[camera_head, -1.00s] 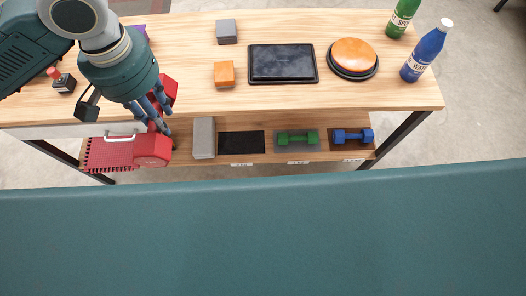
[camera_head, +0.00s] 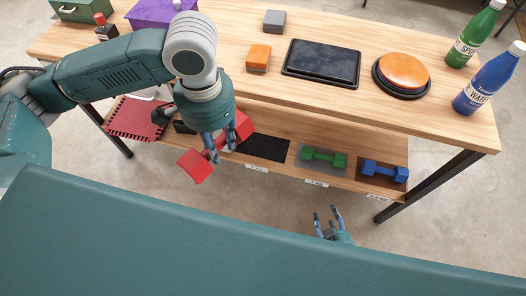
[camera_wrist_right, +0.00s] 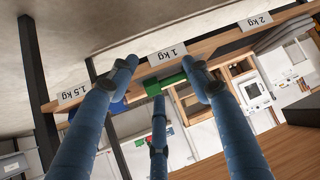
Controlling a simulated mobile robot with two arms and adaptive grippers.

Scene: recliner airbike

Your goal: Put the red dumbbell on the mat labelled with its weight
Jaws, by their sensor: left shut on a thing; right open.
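My left gripper (camera_head: 217,152) is shut on the red dumbbell (camera_head: 195,166), which is tilted in front of the lower shelf, just left of an empty black mat (camera_head: 265,148). Any weight marking on the dumbbell is unreadable. A green dumbbell (camera_head: 323,158) lies on a grey mat (camera_head: 308,166); a blue dumbbell (camera_head: 385,171) lies on a brown mat (camera_head: 372,180). The right wrist view shows labels 1.5 kg (camera_wrist_right: 73,93), 1 kg (camera_wrist_right: 166,54) and 2 kg (camera_wrist_right: 255,21). My right gripper (camera_head: 328,212) is open and empty in front of the shelf; its fingers also show in the wrist view (camera_wrist_right: 161,68).
The tabletop (camera_head: 330,100) above the shelf holds an orange block (camera_head: 259,57), a black tray (camera_head: 322,63), an orange disc (camera_head: 404,70) and two bottles, green (camera_head: 476,37) and blue (camera_head: 488,80). A red ridged mat (camera_head: 136,118) lies at the shelf's left.

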